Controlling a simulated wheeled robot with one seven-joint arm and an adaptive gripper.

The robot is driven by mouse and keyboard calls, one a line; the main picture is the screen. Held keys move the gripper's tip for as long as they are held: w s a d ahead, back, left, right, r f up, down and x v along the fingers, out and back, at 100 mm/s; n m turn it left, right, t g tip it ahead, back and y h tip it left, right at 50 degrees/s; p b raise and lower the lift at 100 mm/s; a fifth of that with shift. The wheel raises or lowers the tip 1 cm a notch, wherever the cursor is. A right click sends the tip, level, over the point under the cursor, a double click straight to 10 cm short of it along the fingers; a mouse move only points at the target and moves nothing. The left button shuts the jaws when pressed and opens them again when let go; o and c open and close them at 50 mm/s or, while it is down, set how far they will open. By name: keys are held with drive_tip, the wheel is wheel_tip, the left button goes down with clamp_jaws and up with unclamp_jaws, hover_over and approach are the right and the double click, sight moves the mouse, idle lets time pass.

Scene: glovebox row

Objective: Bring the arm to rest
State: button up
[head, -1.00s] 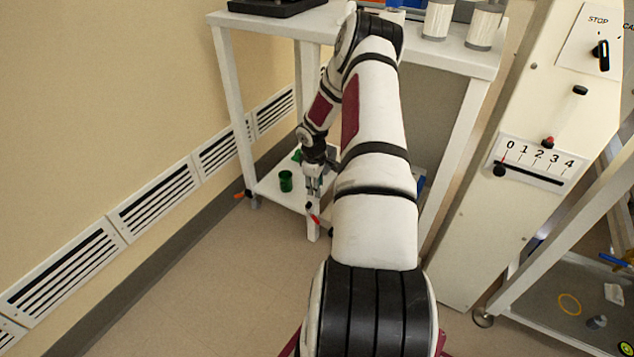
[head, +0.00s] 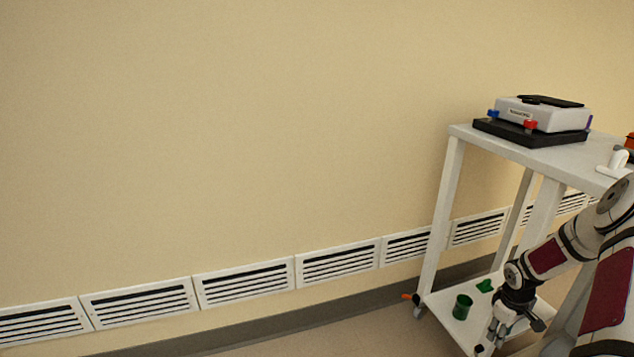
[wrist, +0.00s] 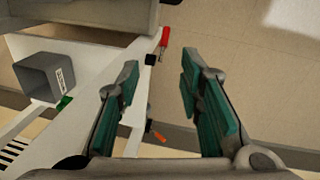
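My arm reaches in from the lower right of the head view, bent down in front of a white cart (head: 446,195). My gripper (head: 484,347) hangs beside the cart's lower shelf, low in the head view. In the wrist view my gripper (wrist: 160,78) has its two green-padded fingers spread apart with nothing between them. Whether it touches the cart cannot be told. Most of my upper arm is outside the head view.
A green cup (head: 462,307) stands on the lower shelf. A boxy device (head: 540,116) sits on the cart top. The wrist view shows a grey square container (wrist: 42,77) and a red-handled item (wrist: 163,37). A vented wall (head: 245,282) runs along the left.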

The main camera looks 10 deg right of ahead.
drive_tip(key=w+a+r+h, duration=0.1)
drive_tip(key=a+r, duration=0.2)
drive_tip(key=r, duration=0.3)
drive_tip(key=w+a+r+g, duration=0.1)
drive_tip(key=a+r, duration=0.2)
drive_tip(key=r, duration=0.4)
drive_tip(key=w+a+r+h, duration=0.1)
drive_tip(key=a+r, duration=0.1)
drive_tip(key=r, duration=0.4)
drive_tip(key=s+a+r+m, duration=0.1)
drive_tip(key=s+a+r, duration=0.1)
drive_tip(key=a+r, duration=0.55)
drive_tip(key=s+a+r, duration=0.3)
drive_tip(key=a+r, duration=0.3)
drive_tip(key=r, duration=0.2)
drive_tip(key=s+a+r+m, duration=0.1)
drive_tip(key=s+a+r, duration=0.7)
drive_tip(key=s+a, duration=0.4)
drive_tip(key=s+a+t+y, duration=0.1)
drive_tip(key=s+a+y, duration=0.3)
drive_tip(key=s+a, duration=0.85)
wheel_tip(320, 180, up, 30)
drive_tip(key=d+t+p, duration=0.2)
drive_tip(key=t+p, duration=0.1)
drive_tip(key=p, duration=2.5)
drive_tip(key=shift+s+f+t, duration=0.25)
drive_tip(key=shift+s+t, duration=0.15)
drive_tip(key=shift+s, duration=0.05)
